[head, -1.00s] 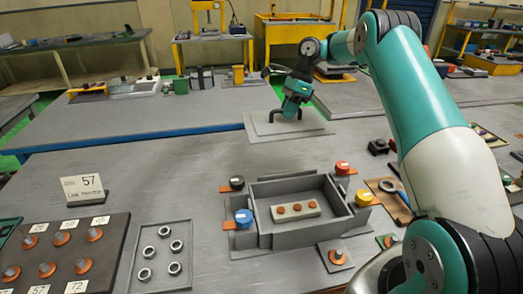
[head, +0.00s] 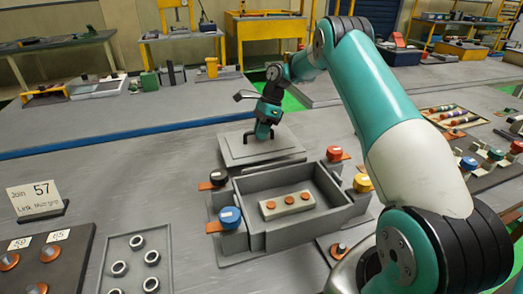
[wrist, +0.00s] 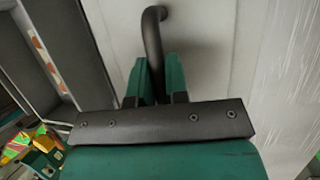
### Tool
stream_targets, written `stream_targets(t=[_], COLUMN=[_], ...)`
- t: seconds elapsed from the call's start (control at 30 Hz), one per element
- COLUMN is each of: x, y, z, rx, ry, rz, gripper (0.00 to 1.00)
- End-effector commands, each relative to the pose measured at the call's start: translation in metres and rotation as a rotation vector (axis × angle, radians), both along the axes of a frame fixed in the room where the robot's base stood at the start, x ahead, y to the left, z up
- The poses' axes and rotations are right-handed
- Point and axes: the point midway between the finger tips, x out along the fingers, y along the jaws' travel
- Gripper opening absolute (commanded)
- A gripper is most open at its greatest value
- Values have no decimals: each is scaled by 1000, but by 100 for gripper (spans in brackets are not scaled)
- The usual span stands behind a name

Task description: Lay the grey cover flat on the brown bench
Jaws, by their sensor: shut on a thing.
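The grey cover (head: 238,150) is a flat, stepped plate behind the open grey box in the head view. It looks level; I cannot tell whether it touches the bench or hangs just above. In the wrist view the pale cover (wrist: 215,45) fills the middle, with its dark bent handle (wrist: 152,40) upright. My gripper (head: 263,136) is above the cover, shut on this handle; the green fingers (wrist: 158,82) show on either side of it. The bench top (head: 130,190) around and under the cover looks grey rather than brown.
The open grey box (head: 330,218) holds a pale block with orange discs (head: 289,201). Red (head: 334,153), yellow (head: 362,183) and blue (head: 229,216) knobs stand around it. A tray of nuts (head: 137,246) and a sign (head: 36,199) are at left. The bench left of the cover is clear.

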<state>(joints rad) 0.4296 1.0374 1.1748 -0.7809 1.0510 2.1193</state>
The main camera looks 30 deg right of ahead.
Motion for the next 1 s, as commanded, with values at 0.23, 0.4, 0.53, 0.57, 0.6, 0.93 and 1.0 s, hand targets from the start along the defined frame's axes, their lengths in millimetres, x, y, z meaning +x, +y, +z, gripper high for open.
stream_targets(t=[0.23, 0.4, 0.53, 0.57, 0.6, 0.93, 1.0], x=[0, 0, 0, 0, 1, 0, 0], y=[0, 0, -1, -1, -1, -1, -1], z=[-17, -43, -51, -51, -51, -53, -53], rx=[1, 1, -1, -1, -1, 0, 0], ry=[-1, 1, -1, -3, -3, 0, 0], rz=[-1, -2, -2, -1, -1, -2, -2], gripper=[0, 0, 0, 0, 0, 40, 40])
